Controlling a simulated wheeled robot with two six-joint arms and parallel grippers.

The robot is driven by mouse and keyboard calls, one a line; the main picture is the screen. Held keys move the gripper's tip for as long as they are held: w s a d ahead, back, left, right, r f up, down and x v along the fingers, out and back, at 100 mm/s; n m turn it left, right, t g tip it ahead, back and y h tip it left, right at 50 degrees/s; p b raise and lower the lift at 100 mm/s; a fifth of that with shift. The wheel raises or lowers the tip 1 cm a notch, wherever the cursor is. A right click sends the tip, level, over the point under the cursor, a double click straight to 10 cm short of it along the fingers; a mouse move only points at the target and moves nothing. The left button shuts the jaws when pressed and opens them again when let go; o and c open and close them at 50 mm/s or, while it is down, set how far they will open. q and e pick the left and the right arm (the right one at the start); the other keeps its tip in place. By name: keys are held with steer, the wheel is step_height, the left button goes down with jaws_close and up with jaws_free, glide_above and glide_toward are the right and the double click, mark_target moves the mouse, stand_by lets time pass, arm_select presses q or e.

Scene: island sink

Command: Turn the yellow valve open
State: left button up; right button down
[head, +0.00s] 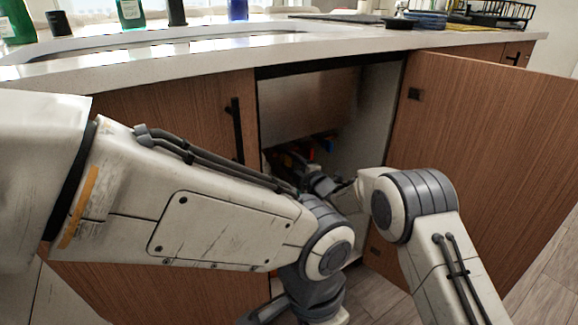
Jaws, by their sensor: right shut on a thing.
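Small red, orange-yellow and blue parts (308,153) show deep in the open, shadowed cabinet under the sink. The yellow valve appears to be among them, but its shape and handle position are too small and dark to tell. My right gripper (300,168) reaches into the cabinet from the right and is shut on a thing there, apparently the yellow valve. Its fingertips are dark and partly hidden by my left arm. My left arm crosses the front of the cabinet and bends down at the middle. Its gripper is not visible.
The open cabinet door (490,150) stands to the right of my right arm. A closed door (170,110) with a black handle (237,130) is on the left. The countertop (190,62) above holds bottles and a dish rack (500,14).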

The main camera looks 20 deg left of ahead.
steer(key=shift+n+b, duration=0.55)
steer(key=shift+n, duration=0.55)
steer(key=shift+c, duration=1.6)
jaws_free()
steer(key=shift+d, duration=0.1)
steer(key=shift+s+d, duration=0.2)
steer(key=shift+d, duration=0.05)
steer(key=p+v, duration=0.3)
steer(key=v, duration=0.6)
steer(key=shift+s+d+p, duration=0.2)
steer(key=shift+s+p, duration=0.05)
steer(key=shift+p, duration=0.15)
